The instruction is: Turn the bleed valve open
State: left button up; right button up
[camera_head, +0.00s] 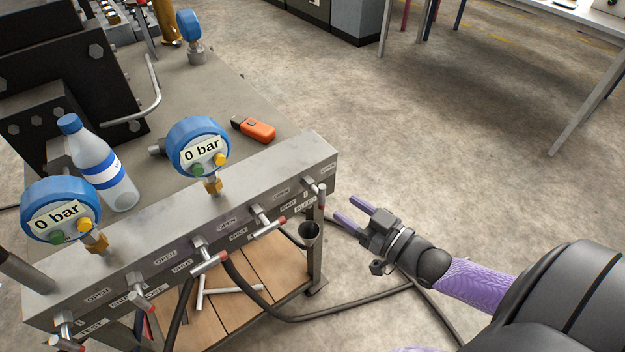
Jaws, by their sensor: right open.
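The bleed valve (315,187) is at the right end of the grey manifold block (262,172). A BLEED label is just below it, with an OPEN label above right. Its short handle appears to hang roughly downward; its exact angle is hard to tell. My right gripper (348,209) is open and empty, to the right of and slightly below the valve, with its two purple fingers pointing toward it. A gap separates the fingers from the handle. My left gripper is not in view.
Several other red-tipped valves, including one (266,222), line the block's front. Two blue gauges (198,146) (60,210) read 0 bar. Floor right is mostly clear.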

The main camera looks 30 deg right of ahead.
aim_at(322, 194)
jog(key=b+x, duration=0.1)
jog(key=x, duration=0.5)
jog(key=shift+w+f+b, duration=0.2)
jog(key=shift+w+b, duration=0.15)
jog(key=shift+b, duration=0.05)
jog(key=shift+w+a+r, duration=0.1)
jog(key=shift+w+a, duration=0.05)
jog(key=shift+w, duration=0.2)
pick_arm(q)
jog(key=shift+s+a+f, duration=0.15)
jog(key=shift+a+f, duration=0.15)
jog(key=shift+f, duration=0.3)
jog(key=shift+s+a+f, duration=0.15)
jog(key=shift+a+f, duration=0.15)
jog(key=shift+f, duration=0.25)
pick_arm(e)
grip_shut()
